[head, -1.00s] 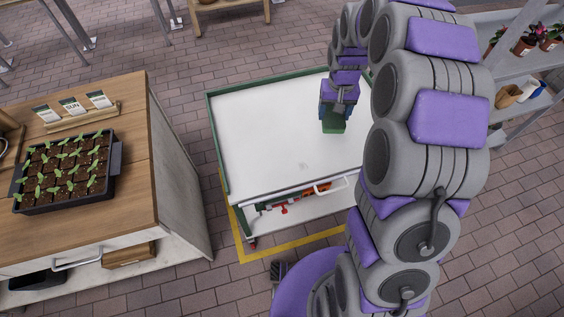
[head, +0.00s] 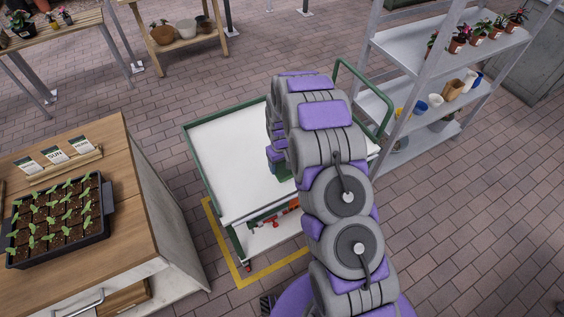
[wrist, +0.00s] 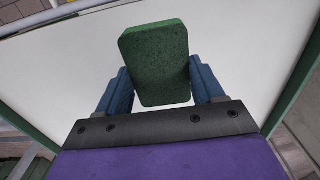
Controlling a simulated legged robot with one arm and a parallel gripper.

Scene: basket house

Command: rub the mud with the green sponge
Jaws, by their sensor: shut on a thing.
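The green sponge (wrist: 155,62) is a rounded block held between the two blue fingers of my gripper (wrist: 159,72). The gripper is shut on it, over the white top of a cart (wrist: 248,60). In the head view my arm covers most of the gripper, and only a bit of the sponge (head: 285,173) shows below it. I cannot tell whether the sponge touches the cart top (head: 232,158). No mud shows on the visible white surface now; my arm and the sponge hide part of it.
The cart has a raised green rim and a green handle (head: 386,103) at its right. A wooden cabinet (head: 125,190) with a seedling tray (head: 57,222) stands to the left. A grey shelf (head: 398,43) with pots is at the right. Brick floor lies open at the lower right.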

